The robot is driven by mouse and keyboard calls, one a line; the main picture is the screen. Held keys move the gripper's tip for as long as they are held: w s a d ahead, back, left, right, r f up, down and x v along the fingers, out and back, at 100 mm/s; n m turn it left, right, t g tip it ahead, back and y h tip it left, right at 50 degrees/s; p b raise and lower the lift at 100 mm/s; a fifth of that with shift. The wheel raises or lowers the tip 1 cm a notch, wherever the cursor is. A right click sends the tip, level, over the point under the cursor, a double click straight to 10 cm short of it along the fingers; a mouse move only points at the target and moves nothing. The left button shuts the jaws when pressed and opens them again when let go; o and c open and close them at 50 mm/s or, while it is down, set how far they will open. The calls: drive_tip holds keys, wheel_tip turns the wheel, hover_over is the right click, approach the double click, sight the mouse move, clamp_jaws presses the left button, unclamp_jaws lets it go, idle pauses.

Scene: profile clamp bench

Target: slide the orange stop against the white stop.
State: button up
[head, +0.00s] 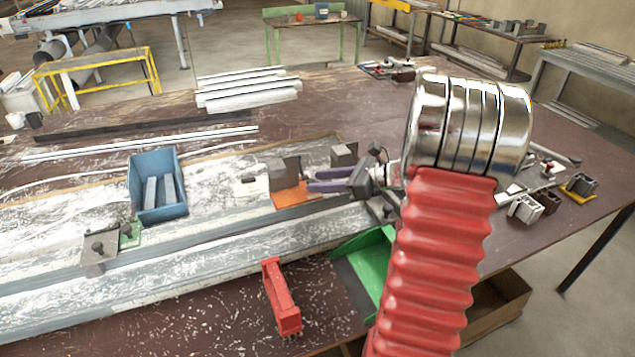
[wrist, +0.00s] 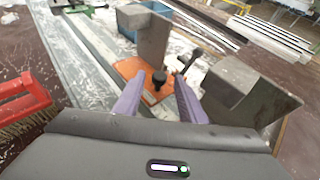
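The orange stop (head: 287,196) sits on the long metal rail in the head view, with an upright grey block. In the wrist view its orange plate (wrist: 128,70) carries a black knob (wrist: 159,79). The white stop (head: 249,187) is just left of the orange one in the head view; I cannot tell whether they touch. My gripper (head: 312,181) reaches in from the right at the orange stop. Its purple fingers (wrist: 157,88) are apart, with the knob appearing between their tips. Contact with the knob cannot be told.
A grey block (head: 343,154) stands behind my fingers. A blue bin (head: 158,208) with grey bars stands behind the rail. A green stop (head: 130,235) is farther left. A red brush (head: 281,296) lies in front. White profiles (head: 248,87) lie at the back.

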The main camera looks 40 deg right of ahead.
drive_tip(key=shift+w+a+f, duration=0.25)
drive_tip(key=shift+w+a, duration=0.05)
drive_tip(key=shift+w, duration=0.25)
drive_tip(key=shift+c, duration=0.3)
clamp_jaws()
